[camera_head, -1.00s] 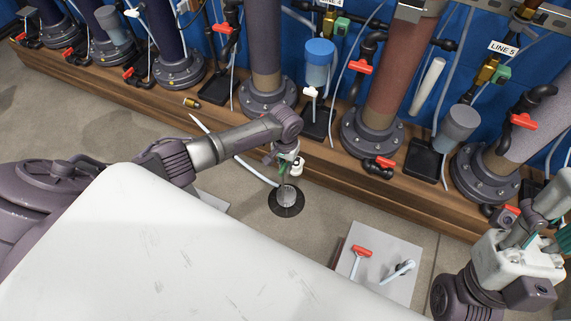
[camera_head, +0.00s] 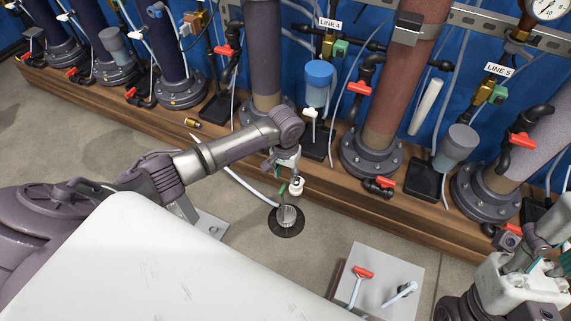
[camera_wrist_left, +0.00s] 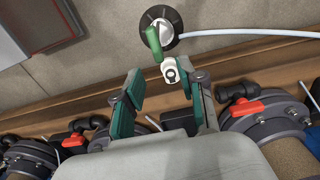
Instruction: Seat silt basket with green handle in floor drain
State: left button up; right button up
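The floor drain (camera_head: 272,229) is a dark round opening in the concrete floor. The grey metal silt basket (camera_head: 287,213) stands in it; I cannot tell how deep it sits. Its green handle (camera_head: 282,189) points up toward my left gripper (camera_head: 283,171), which hangs above. In the left wrist view, the handle (camera_wrist_left: 154,45) and basket (camera_wrist_left: 164,27) lie beyond the fingertips of my left gripper (camera_wrist_left: 168,82). Its green-padded fingers are apart with nothing held. A white fitting (camera_wrist_left: 171,71) shows beyond them. My right gripper (camera_head: 535,262) is partly cut off at the right edge.
A pale hose (camera_head: 240,180) runs across the floor to the drain. A wooden plinth (camera_head: 330,192) with flanged pipes and valves stands just behind. A grey plate (camera_head: 390,262) with a red-handled tool (camera_head: 360,280) lies at front right. A white surface (camera_head: 150,260) fills the foreground.

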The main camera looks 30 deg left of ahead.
pick_arm(q)
notch_tip(320, 180, up, 5)
jog(key=shift+r, duration=0.15)
dwell(0.5)
